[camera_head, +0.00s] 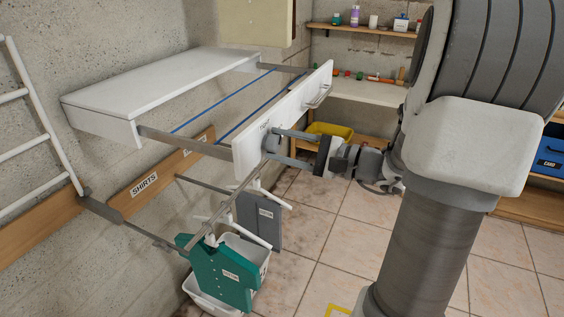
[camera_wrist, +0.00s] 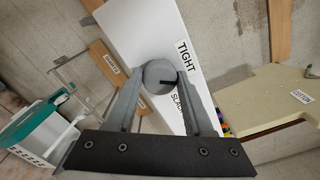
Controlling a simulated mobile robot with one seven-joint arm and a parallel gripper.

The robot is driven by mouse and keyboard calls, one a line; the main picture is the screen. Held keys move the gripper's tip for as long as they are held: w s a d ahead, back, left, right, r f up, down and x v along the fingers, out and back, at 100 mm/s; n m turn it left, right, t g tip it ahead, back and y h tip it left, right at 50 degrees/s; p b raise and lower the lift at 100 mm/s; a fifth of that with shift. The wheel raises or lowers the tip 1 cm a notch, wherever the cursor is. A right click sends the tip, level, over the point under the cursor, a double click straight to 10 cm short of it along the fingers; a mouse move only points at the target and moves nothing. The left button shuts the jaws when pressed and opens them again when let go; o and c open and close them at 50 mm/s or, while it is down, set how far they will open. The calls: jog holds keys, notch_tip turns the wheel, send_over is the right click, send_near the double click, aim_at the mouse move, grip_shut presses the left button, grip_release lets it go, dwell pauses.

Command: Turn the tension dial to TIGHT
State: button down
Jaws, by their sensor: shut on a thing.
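The tension dial (camera_wrist: 158,72) is a round grey knob on the white front panel (camera_wrist: 148,25) of the pulled-out rack. A dark mark on its face points to the right, roughly between the printed words TIGHT (camera_wrist: 187,59) and SLACK (camera_wrist: 179,105). My gripper (camera_wrist: 159,82) is shut on the dial, one finger on each side. In the head view my gripper (camera_head: 292,146) reaches the panel's near end from the right, and the dial (camera_head: 270,142) shows partly there.
A panel handle (camera_head: 320,97) sticks out farther along. A yellow bin (camera_head: 330,131) stands behind. Tiled floor is open at lower right.

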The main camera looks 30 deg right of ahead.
jog(key=n+b, duration=0.2)
jog(key=b, duration=0.1)
jog(key=n+b, duration=0.2)
jog(key=b, duration=0.1)
jog(key=shift+f+b, duration=0.35)
jog(key=n+b, duration=0.2)
jog(key=b, duration=0.1)
jog(key=shift+r, duration=0.25)
jog(key=shift+r+n+b, duration=0.1)
jog(key=shift+n+b, duration=0.2)
jog(key=shift+c, duration=1.4)
grip_release()
jog(key=v, duration=1.7)
jog(key=shift+s, duration=0.2)
